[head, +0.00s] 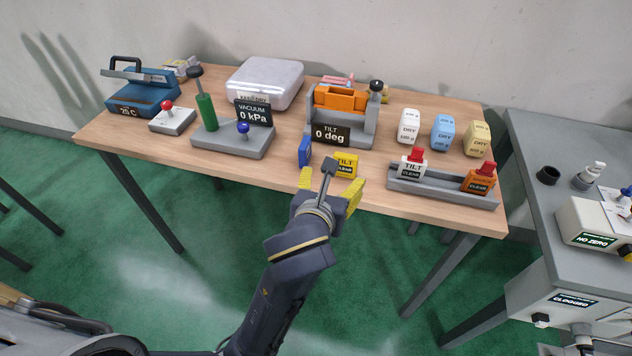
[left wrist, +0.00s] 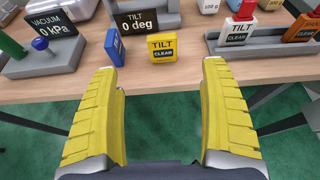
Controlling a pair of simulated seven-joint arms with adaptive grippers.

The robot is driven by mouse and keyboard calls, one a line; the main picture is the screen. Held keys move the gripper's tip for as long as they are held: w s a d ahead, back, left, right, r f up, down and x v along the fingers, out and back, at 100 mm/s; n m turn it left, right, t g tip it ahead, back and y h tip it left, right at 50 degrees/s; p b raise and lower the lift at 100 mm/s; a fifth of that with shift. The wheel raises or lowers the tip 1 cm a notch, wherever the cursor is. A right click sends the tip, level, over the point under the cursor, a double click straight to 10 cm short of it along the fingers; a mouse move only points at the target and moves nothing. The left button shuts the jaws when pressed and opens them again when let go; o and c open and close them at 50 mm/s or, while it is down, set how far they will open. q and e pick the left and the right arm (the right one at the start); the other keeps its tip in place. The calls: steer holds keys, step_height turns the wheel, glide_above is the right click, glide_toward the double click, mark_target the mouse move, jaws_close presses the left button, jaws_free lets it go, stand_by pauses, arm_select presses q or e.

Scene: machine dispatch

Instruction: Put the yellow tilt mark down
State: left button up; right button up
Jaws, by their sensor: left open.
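The yellow tilt mark (head: 346,165) is a small yellow block with a black TILT label and a CLEAR plate. It stands upright on the wooden table near the front edge, in front of the tilt machine. In the left wrist view the yellow tilt mark (left wrist: 162,48) is ahead, between and beyond the fingers. My left gripper (head: 332,182) is open, with yellow fingers; in the left wrist view the left gripper (left wrist: 160,100) has nothing between its fingers. The tilt machine (head: 354,116) has an orange cradle and a sign reading 0 deg. My right gripper is not in view.
A blue mark (head: 304,151) stands just left of the yellow one. A grey rack (head: 440,191) at right holds a white and an orange mark. The vacuum unit (head: 256,146) is at left. Dry blocks (head: 442,133) stand behind the rack. A grey side table (head: 550,195) adjoins at right.

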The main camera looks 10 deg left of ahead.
arm_select(q)
steer(key=shift+s+r, duration=0.1)
steer(key=shift+s, duration=0.05)
steer(key=shift+c, duration=1.4)
steer(key=c, duration=0.5)
steer(key=shift+o, duration=0.5)
steer(key=shift+c, duration=0.3)
